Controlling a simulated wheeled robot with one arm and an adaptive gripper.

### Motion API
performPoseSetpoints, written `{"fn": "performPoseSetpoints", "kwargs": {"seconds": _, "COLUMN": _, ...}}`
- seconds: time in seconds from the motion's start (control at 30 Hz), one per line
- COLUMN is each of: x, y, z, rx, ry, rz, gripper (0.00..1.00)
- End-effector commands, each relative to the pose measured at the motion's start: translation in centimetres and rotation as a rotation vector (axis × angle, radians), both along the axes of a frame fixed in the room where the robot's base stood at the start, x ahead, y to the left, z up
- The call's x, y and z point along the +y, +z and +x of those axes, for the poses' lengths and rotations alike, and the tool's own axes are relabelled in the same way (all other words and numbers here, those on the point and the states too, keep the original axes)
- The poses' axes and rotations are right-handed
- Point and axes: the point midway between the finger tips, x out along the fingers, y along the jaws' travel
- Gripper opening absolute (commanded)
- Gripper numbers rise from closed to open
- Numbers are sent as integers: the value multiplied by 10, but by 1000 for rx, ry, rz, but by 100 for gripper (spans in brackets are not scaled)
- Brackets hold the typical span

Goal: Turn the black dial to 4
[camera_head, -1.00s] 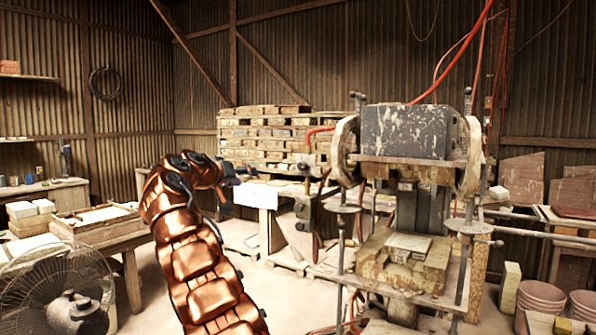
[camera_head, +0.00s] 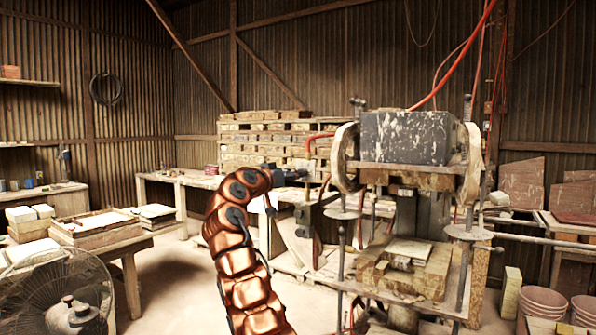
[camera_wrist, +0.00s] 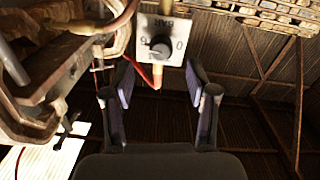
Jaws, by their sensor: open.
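The black dial (camera_wrist: 160,46) is a round knob on a pale plate (camera_wrist: 176,28) in the wrist view. The knob's exact setting is too small to read. My gripper (camera_wrist: 160,70) is open and empty, with its two fingers apart on either side of the plate's lower end in that view. In the head view my gripper (camera_head: 288,174) is just left of the press, and the dial cannot be made out there.
The press (camera_head: 405,136) stands right of my arm, with a metal block above and a worn bed (camera_head: 410,270) below. A red hose (camera_head: 455,68) runs above it. Stacked wooden pallets (camera_head: 262,140) stand behind. A fan (camera_head: 65,300) is at the lower left.

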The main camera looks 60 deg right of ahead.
Motion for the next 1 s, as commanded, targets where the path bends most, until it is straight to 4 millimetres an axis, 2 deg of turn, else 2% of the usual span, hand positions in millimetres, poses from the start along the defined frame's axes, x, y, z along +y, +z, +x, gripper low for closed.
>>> {"fn": "performPoseSetpoints", "kwargs": {"seconds": 0.1, "x": -19, "y": 4, "z": 1, "rx": 5, "ry": 1, "rz": 2, "gripper": 58}}
{"fn": "performPoseSetpoints", "kwargs": {"seconds": 0.3, "x": -39, "y": 3, "z": 1, "rx": 2, "ry": 0, "rz": 0, "gripper": 58}}
{"fn": "performPoseSetpoints", "kwargs": {"seconds": 0.5, "x": -47, "y": 0, "z": 2, "rx": 3, "ry": 2, "rz": -1, "gripper": 58}}
{"fn": "performPoseSetpoints", "kwargs": {"seconds": 0.77, "x": -48, "y": -1, "z": 2, "rx": 3, "ry": 2, "rz": -1, "gripper": 58}}
{"fn": "performPoseSetpoints", "kwargs": {"seconds": 1.0, "x": -47, "y": 0, "z": 2, "rx": 3, "ry": 2, "rz": -1, "gripper": 33}}
